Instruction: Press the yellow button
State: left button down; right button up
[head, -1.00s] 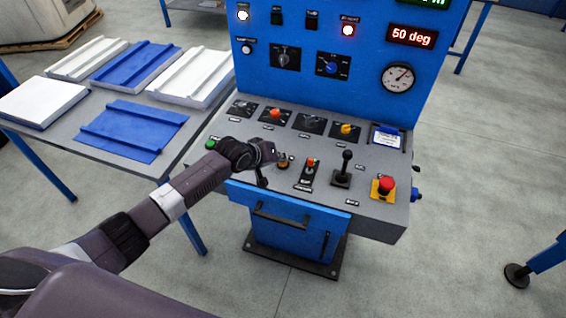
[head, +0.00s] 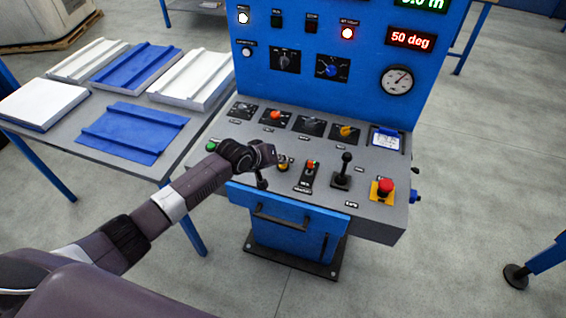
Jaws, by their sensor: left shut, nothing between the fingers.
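The yellow button (head: 284,164) is a small round button on the sloped grey console top, left of the black-based switch with red and green parts. My left gripper (head: 272,154) reaches in from the left just above and beside this button and partly covers it. Its fingers are shut with nothing between them. They are small and mostly hidden by the gripper body, so I cannot tell whether they touch the button. My right gripper is not in view.
A green button (head: 211,146) lies left, a black joystick (head: 344,168) and red emergency button (head: 385,186) right. Orange (head: 275,115) and yellow (head: 346,131) rotary knobs sit behind. The blue upright panel (head: 300,85) rises at the back. A side table (head: 75,145) holds white and blue panels.

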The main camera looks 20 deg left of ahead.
aim_at(281, 166)
pick_arm(q)
jog(key=shift+r, duration=0.4)
jog(key=shift+r+p, duration=0.1)
jog(key=shift+p, duration=0.2)
notch_tip(281, 166, up, 5)
jog(key=p, duration=0.5)
dwell(0.5)
